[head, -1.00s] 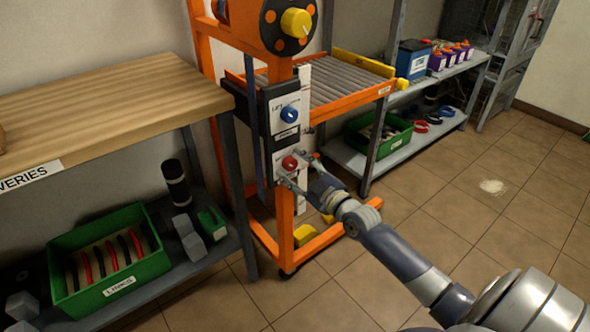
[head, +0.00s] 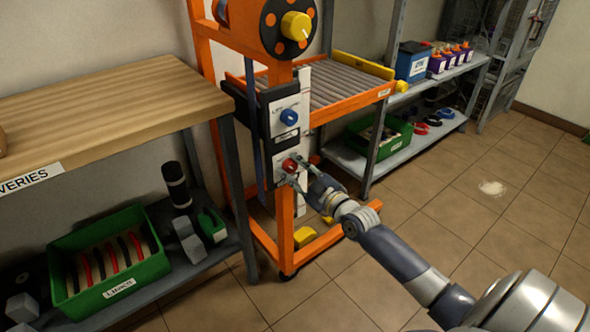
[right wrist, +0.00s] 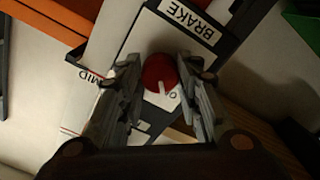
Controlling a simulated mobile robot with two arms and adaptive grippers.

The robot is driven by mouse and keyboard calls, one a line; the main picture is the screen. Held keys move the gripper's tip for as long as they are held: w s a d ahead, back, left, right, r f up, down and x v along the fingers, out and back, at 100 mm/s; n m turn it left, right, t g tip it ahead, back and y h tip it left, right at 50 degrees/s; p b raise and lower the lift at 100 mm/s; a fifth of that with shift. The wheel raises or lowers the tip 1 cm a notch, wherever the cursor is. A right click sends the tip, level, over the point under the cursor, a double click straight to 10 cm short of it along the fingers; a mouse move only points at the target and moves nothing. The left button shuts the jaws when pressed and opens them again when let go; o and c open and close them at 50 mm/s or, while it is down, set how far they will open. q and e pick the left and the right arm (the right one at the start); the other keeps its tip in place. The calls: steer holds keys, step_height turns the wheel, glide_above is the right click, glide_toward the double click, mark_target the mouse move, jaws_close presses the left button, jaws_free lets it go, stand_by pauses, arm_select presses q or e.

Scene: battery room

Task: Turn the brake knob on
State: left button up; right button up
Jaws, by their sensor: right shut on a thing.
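The red brake knob (head: 289,166) sits on a white plate on the front of the orange lift frame. In the right wrist view the knob (right wrist: 160,73) lies between my fingers, below the BRAKE label (right wrist: 188,20) as the panel is seen upside down. A white pointer mark shows on the knob, near a partly hidden letter on the plate. My right gripper (head: 294,173) reaches the knob from the lower right, with a finger on either side; it is shut on the knob. My left gripper is not in view.
A blue knob (head: 289,117) sits on a plate just above, and a yellow knob (head: 296,25) on a black disc at the top. A wooden bench (head: 100,115) stands at left, a roller shelf (head: 345,85) behind right.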

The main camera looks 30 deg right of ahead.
steer(key=shift+m+p, duration=0.55)
steer(key=shift+m, duration=0.45)
steer(key=m+p, duration=0.2)
steer(key=m, duration=0.5)
steer(key=shift+p, duration=0.3)
steer(key=shift+m, duration=0.6)
steer(key=m, duration=0.3)
steer(key=shift+p, duration=0.3)
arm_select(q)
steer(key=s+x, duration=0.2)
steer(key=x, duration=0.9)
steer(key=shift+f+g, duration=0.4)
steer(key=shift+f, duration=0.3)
arm_select(e)
steer(key=shift+m, duration=2)
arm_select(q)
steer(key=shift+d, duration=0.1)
arm_select(e)
steer(key=o, duration=1)
steer(key=shift+o, duration=0.2)
